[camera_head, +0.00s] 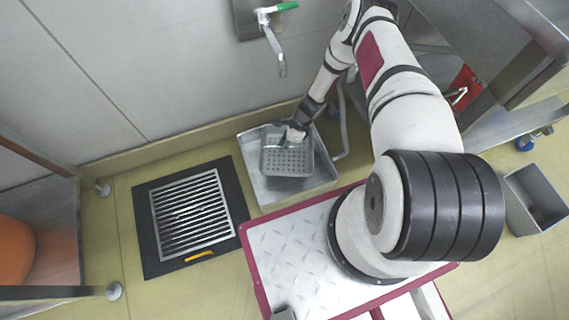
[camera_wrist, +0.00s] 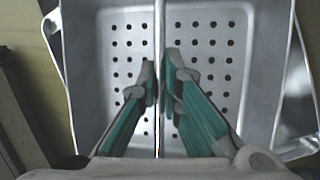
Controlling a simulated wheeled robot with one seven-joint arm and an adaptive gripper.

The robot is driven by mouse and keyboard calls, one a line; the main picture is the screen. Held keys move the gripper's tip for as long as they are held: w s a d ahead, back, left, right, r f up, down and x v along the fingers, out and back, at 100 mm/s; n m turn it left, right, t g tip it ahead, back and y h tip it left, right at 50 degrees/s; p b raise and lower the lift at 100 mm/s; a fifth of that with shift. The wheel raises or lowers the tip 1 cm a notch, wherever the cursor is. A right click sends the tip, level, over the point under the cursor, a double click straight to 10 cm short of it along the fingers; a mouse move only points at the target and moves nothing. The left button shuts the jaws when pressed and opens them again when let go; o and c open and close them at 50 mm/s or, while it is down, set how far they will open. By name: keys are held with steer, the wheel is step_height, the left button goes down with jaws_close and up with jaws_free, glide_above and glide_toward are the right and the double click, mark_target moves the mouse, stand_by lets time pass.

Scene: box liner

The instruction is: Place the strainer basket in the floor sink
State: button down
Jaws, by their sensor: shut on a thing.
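The strainer basket (camera_head: 287,162) is a grey square pan with a perforated bottom and a thin handle bar across its middle. It fills most of the wrist view (camera_wrist: 205,50). My gripper (camera_head: 291,137) is shut on the handle bar; its green-sided fingers (camera_wrist: 160,78) pinch the bar from both sides. The floor sink (camera_head: 258,190) is a square metal basin by the wall, and the basket is over or within its opening. Its rim shows beyond the basket in the wrist view (camera_wrist: 300,95), at an angle to the basket. I cannot tell whether the basket touches the sink's bottom.
A tap with a green handle (camera_head: 280,7) hangs on the wall above the sink. A pipe (camera_head: 343,125) stands at the sink's right. A floor grate (camera_head: 190,215) in a dark frame lies left. A grey bin (camera_head: 535,200) stands far right.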

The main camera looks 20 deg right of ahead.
mark_target(284, 158)
step_height(284, 158, down, 10)
steer(key=b, duration=0.4)
steer(key=shift+w+f, duration=0.1)
steer(key=shift+f, duration=0.05)
steer(key=shift+f+b, duration=0.2)
steer(key=shift+b, duration=0.15)
steer(key=c, duration=1.8)
jaws_free()
steer(key=shift+r, duration=0.1)
steer(key=shift+o, duration=0.2)
steer(key=p+v, duration=0.4)
steer(key=v, duration=0.8)
steer(key=shift+r, duration=0.1)
